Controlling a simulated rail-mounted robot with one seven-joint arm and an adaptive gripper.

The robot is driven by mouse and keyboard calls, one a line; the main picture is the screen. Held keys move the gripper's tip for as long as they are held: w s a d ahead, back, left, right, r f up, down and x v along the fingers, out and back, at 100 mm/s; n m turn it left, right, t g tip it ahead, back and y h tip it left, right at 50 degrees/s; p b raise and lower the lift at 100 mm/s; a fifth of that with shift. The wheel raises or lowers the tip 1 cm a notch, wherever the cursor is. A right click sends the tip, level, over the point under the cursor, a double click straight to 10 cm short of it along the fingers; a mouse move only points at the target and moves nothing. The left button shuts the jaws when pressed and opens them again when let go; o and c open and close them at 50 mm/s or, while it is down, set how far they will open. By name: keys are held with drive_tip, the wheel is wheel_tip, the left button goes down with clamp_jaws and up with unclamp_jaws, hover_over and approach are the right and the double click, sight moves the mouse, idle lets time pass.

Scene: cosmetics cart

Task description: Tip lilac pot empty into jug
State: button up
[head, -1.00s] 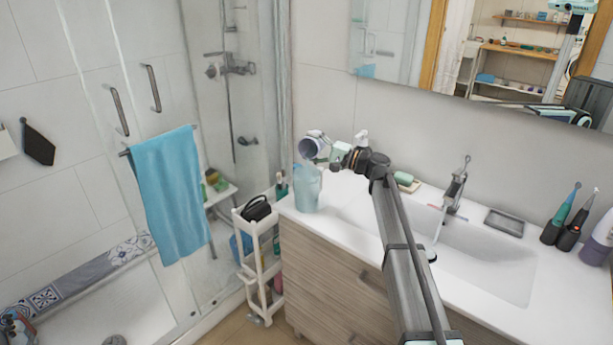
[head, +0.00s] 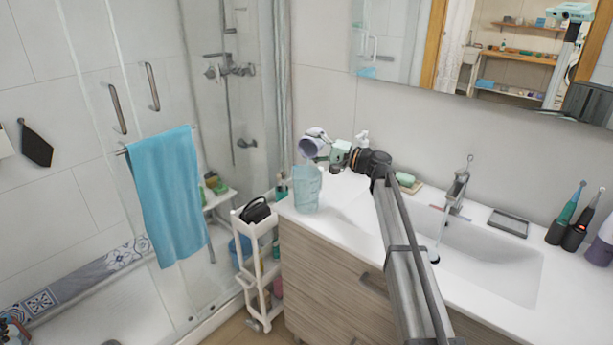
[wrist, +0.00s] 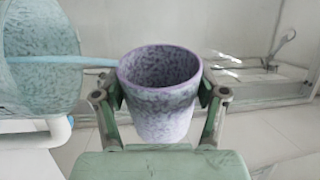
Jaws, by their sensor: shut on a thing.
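The lilac pot (head: 314,134) is held in the air above the counter's left end, tilted, its dark mouth facing down and left. In the wrist view the speckled pot (wrist: 162,118) sits between both fingers, its inside dark; I cannot tell whether anything is left in it. My gripper (head: 321,150) is shut on the pot's sides; it also shows in the wrist view (wrist: 160,100). The translucent pale-blue jug (head: 306,192) stands upright on the counter just below the pot, apart from it. In the wrist view the jug (wrist: 40,75) fills the left edge, seen sideways.
A pale-blue band (wrist: 92,61) runs between jug and pot in the wrist view; I cannot tell what it is. A soap dispenser (head: 361,141) stands behind my gripper. The basin (head: 480,262) lies right, a white cart (head: 259,262) left below.

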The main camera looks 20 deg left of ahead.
drive_tip(key=shift+f+b, duration=0.15)
drive_tip(key=shift+b, duration=0.25)
drive_tip(key=shift+s+n+b, duration=0.15)
drive_tip(key=shift+n+b, duration=0.35)
drive_tip(key=shift+r+p, duration=0.5)
drive_tip(key=shift+p, duration=0.1)
drive_tip(key=shift+r+m+p, duration=0.2)
drive_tip(key=shift+m+p, duration=0.3)
drive_tip(key=shift+p, duration=0.7)
drive_tip(key=m+p, duration=0.1)
drive_tip(key=p, duration=0.1)
drive_tip(key=m+p, duration=0.1)
drive_tip(key=p, duration=0.1)
drive_tip(key=shift+w+f, duration=0.1)
drive_tip(key=shift+w, duration=0.3)
drive_tip(key=shift+w+f+m+t+p, duration=0.1)
drive_tip(key=shift+f+m+t+p, duration=0.2)
drive_tip(key=shift+p, duration=0.2)
drive_tip(key=shift+f, duration=0.4)
